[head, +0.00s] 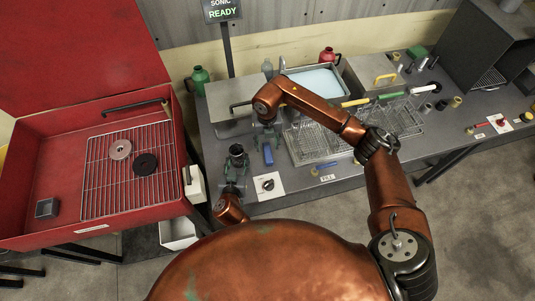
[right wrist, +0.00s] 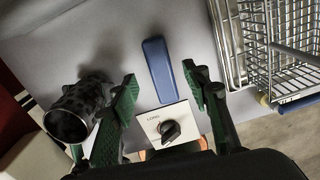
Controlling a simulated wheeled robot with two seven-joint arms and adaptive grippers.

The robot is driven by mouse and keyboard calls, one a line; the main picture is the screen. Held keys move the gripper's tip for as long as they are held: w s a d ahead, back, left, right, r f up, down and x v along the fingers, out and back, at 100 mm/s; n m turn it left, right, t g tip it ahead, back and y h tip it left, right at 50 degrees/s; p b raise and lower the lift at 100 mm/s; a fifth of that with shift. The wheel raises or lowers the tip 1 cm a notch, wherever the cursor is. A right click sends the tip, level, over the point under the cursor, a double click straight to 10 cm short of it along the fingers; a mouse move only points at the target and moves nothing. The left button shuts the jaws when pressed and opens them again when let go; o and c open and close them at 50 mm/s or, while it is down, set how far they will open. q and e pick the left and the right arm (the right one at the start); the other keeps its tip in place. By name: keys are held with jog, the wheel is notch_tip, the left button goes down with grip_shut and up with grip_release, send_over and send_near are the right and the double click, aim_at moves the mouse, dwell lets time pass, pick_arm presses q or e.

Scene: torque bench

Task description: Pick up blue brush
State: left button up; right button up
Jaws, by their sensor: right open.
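The blue brush (head: 268,155) appears as a smooth blue bar lying on the grey bench; I see no bristles. It also shows in the right wrist view (right wrist: 158,70), lying ahead of and between the green fingers. My right gripper (head: 267,137) reaches down just behind it in the head view. In the right wrist view the right gripper (right wrist: 165,92) is open, with nothing between its pads and the brush apart from both fingers. My left gripper (head: 230,188) is low at the bench's left front, partly hidden; its jaw state is unclear.
A white card with a black knob (head: 268,184) sits close to the brush. A dark mottled cylinder (right wrist: 75,112) stands by the left finger. Wire baskets (head: 318,145) are to the right. A red cabinet (head: 30,190) with a wire rack stands at left.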

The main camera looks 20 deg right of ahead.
aim_at(268, 151)
notch_tip(268, 151, down, 5)
jog(key=shift+s+r, duration=0.15)
jog(key=shift+c, duration=0.2)
grip_shut()
dwell(0.3)
